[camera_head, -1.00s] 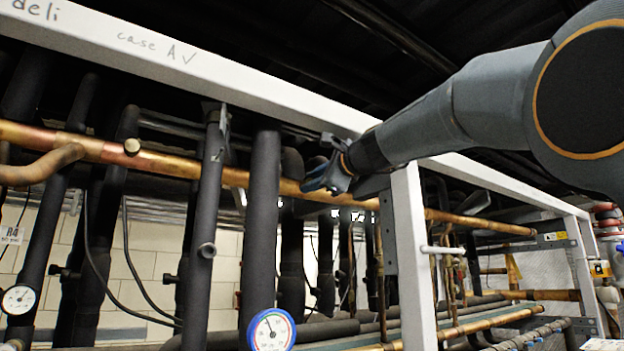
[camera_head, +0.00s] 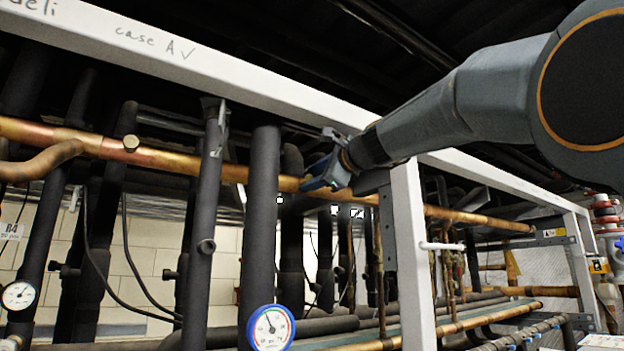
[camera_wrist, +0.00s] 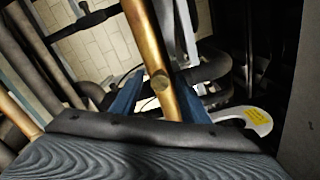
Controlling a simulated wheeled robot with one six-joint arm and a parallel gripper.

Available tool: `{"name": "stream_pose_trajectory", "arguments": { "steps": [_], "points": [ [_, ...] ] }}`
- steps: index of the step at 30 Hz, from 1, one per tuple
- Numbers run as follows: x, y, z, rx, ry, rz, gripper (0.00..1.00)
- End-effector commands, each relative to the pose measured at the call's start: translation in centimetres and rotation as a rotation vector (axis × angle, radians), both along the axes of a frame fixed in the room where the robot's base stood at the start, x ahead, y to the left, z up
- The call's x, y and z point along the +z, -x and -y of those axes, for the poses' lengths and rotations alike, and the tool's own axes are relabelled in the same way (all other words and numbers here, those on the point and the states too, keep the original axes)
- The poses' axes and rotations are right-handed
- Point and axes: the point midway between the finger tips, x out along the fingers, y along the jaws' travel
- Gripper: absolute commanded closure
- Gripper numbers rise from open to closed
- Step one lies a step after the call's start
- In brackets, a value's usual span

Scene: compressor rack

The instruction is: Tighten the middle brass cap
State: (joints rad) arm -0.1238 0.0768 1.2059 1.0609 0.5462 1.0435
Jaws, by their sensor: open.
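A long copper pipe (camera_head: 190,163) runs under the white beam. My gripper (camera_wrist: 158,88) is open, with one blue finger on each side of the pipe near this cap. I cannot tell whether the fingers touch anything. In the head view my gripper (camera_head: 322,174) is at the pipe beside the white post, and the cap there is hidden.
The white beam (camera_head: 240,85) passes just above my gripper, and a white post (camera_head: 412,255) stands close to its right. Dark insulated pipes (camera_head: 262,220) stand to the left. A blue-rimmed gauge (camera_head: 271,328) is below.

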Motion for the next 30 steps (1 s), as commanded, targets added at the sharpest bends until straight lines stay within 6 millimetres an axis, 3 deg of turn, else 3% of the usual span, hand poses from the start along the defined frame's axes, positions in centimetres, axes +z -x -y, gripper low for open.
{"name": "stream_pose_trajectory", "arguments": {
  "steps": [15,30],
  "points": [
    [-0.2,5.7,4.0,-0.001,0.000,0.000,0.59],
    [0.0,6.2,4.2,-0.001,0.000,0.000,0.59]
  ]
}}
